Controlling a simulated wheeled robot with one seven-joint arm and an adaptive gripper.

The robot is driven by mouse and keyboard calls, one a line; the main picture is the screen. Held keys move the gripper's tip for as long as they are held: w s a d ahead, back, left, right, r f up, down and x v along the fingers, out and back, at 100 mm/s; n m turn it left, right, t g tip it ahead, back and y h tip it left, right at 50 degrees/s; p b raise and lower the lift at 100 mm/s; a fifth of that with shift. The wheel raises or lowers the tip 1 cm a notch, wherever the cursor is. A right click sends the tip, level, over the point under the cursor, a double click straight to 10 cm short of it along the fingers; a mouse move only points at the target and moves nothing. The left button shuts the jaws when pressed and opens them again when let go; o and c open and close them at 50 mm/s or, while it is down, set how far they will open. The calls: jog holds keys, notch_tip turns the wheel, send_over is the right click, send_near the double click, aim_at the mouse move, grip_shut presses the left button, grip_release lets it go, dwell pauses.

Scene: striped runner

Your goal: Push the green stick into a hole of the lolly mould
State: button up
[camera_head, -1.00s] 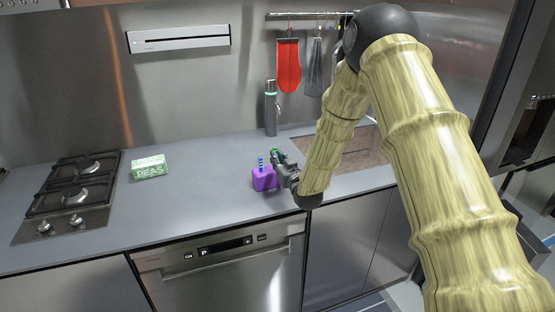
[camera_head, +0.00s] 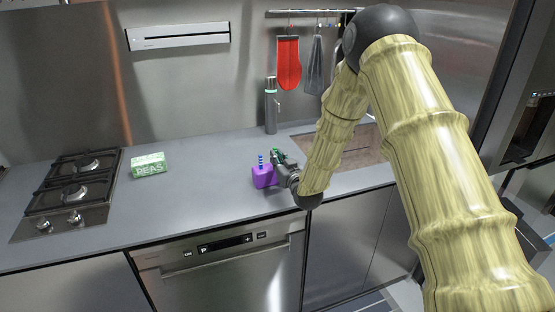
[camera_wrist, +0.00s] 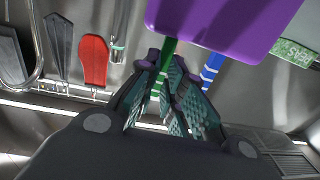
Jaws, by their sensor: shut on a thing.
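The purple lolly mould (camera_head: 262,179) stands on the counter, with a blue-and-white striped stick (camera_head: 261,162) upright in it. My gripper (camera_head: 279,158) is at the mould's right side. In the wrist view my gripper (camera_wrist: 168,88) is shut on the green stick (camera_wrist: 164,74), which has pale bands and lies between the fingers. The stick's far end meets the edge of the mould (camera_wrist: 222,22) there, beside the blue stick (camera_wrist: 211,70). I cannot tell whether that end is inside a hole or only against the edge. The fingers hide part of the green stick.
A green peas box (camera_head: 150,166) and a gas hob (camera_head: 72,190) are to the left. A grey bottle (camera_head: 271,106) stands behind the mould, and a sink (camera_head: 345,150) lies to the right. The counter between the peas box and mould is clear.

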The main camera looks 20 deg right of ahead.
jog(key=shift+f+b, duration=0.65)
jog(key=shift+f, duration=0.3)
dwell(0.6)
jog(key=o, duration=0.8)
jog(key=shift+c, duration=0.2)
jog(key=shift+s, duration=0.15)
jog(key=s, duration=0.4)
jog(key=s+d, duration=0.1)
jog(key=s, duration=0.6)
jog(key=shift+s+d, duration=0.2)
jog(key=shift+s, duration=0.1)
